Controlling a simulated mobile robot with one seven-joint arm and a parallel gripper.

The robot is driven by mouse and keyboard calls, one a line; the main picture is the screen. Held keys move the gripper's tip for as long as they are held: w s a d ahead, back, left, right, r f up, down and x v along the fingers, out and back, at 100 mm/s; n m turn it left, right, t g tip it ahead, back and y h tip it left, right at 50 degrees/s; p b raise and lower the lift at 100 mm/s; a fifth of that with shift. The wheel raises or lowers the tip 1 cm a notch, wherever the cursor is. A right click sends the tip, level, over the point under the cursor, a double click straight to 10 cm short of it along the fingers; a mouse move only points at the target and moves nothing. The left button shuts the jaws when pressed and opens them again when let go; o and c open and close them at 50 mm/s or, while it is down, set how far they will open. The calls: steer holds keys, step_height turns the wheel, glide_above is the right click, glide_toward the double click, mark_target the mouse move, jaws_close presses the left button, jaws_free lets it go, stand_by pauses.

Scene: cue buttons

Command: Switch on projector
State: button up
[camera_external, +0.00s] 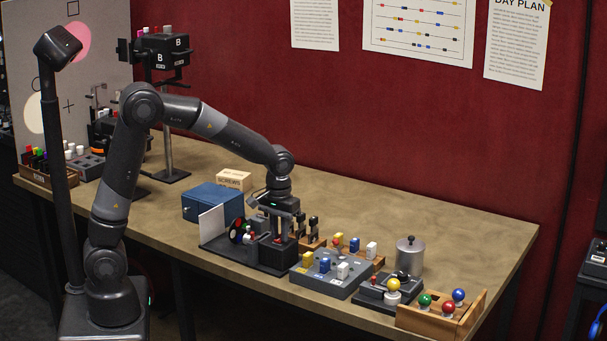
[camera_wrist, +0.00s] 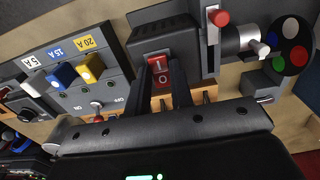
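The projector assembly shows in the external view as a dark base (camera_external: 217,246) with a colour wheel (camera_external: 237,229) and a white panel (camera_external: 211,224). In the wrist view a red rocker switch (camera_wrist: 158,68) sits on a dark housing (camera_wrist: 138,40). The colour wheel (camera_wrist: 291,46) is at the upper right, beside a silver cylinder (camera_wrist: 240,38) and a red-tipped lever (camera_wrist: 217,18). The fingertips are over or against the switch's lower right; contact is unclear. In the external view my gripper (camera_external: 284,238) is above the base's right end.
In the external view, a blue box (camera_external: 205,202), a metal canister (camera_external: 410,257) and a wooden tray (camera_external: 463,322) with coloured balls are nearby. The back right table is clear.

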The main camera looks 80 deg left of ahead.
mark_target(278, 240)
steer(key=o, duration=0.4)
steer(key=shift+o, duration=0.2)
steer(key=shift+r, duration=0.1)
step_height(278, 240, up, 11)
stand_by(0.4)
steer(key=s+d+m+t, duration=0.2)
steer(key=s+d+m, duration=0.2)
steer(key=s, duration=0.8)
steer(key=s+d+r+m+t, duration=0.1)
steer(key=s+d+m+t, duration=0.2)
steer(key=s, duration=0.9)
steer(key=shift+s+d+m+t, duration=0.2)
steer(key=shift+d+m+t, duration=0.1)
steer(key=shift+d+m, duration=0.85)
